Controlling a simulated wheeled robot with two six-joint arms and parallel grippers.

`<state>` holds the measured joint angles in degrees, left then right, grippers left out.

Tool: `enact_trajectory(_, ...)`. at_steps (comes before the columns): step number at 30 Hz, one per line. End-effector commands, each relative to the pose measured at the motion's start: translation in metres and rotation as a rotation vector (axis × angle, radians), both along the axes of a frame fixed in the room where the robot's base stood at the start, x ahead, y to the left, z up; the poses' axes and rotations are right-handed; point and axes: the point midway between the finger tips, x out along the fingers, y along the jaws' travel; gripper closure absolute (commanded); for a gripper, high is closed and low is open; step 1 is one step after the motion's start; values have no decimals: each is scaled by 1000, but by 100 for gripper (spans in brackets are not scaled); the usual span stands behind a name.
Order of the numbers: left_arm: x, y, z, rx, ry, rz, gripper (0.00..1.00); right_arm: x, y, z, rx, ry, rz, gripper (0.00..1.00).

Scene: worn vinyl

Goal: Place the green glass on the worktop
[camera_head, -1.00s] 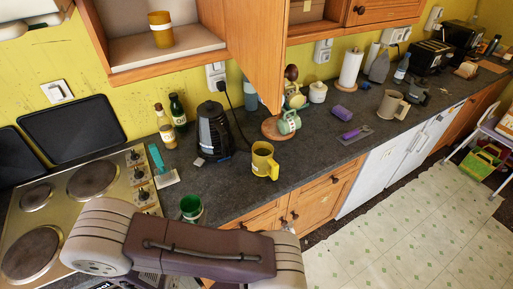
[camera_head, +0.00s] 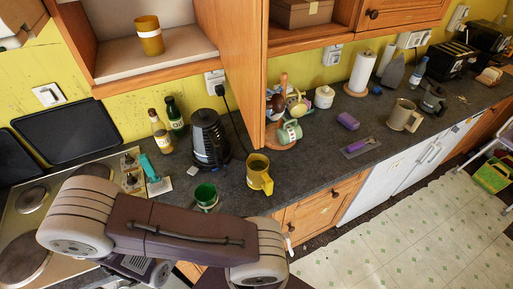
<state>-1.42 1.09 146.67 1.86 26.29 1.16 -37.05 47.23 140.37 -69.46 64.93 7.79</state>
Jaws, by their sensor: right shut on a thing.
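The green glass (camera_head: 206,194) shows at the lower centre, upright, with its open rim up and its lower part hidden behind my own arm. My right gripper (camera_head: 207,207) is mostly hidden behind my arm link and is shut on the glass. The glass appears over the front part of the dark worktop (camera_head: 310,192), left of the yellow mug (camera_head: 259,174) and apart from it. I cannot tell whether its base touches the worktop. My left gripper is not in view.
The hob (camera_head: 40,215) and a teal-handled scraper (camera_head: 152,172) are left of the glass. A black kettle (camera_head: 208,140) and bottles (camera_head: 175,115) stand behind. The worktop between the kettle and the yellow mug has some bare room.

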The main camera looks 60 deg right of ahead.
Motion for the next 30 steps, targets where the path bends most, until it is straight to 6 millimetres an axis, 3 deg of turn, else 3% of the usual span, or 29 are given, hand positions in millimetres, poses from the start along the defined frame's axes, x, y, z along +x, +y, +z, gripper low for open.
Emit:
enact_trajectory(8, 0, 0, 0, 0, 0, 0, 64, 2, 0, -1, -1, -1, 1, 99)
enact_trajectory(11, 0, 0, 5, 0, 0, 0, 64, 18, 2, -10, -1, 1, -2, 99)
enact_trajectory(18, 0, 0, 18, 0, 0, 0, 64, 84, 12, -50, 0, -1, 0, 99)
enact_trajectory(21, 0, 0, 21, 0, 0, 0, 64, 103, 14, -62, -2, -1, 0, 99)
enact_trajectory(25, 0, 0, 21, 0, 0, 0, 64, 115, 16, -70, -2, 1, 3, 99)
enact_trajectory(30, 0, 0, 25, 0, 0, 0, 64, 116, 16, -78, -3, 4, 3, 99)
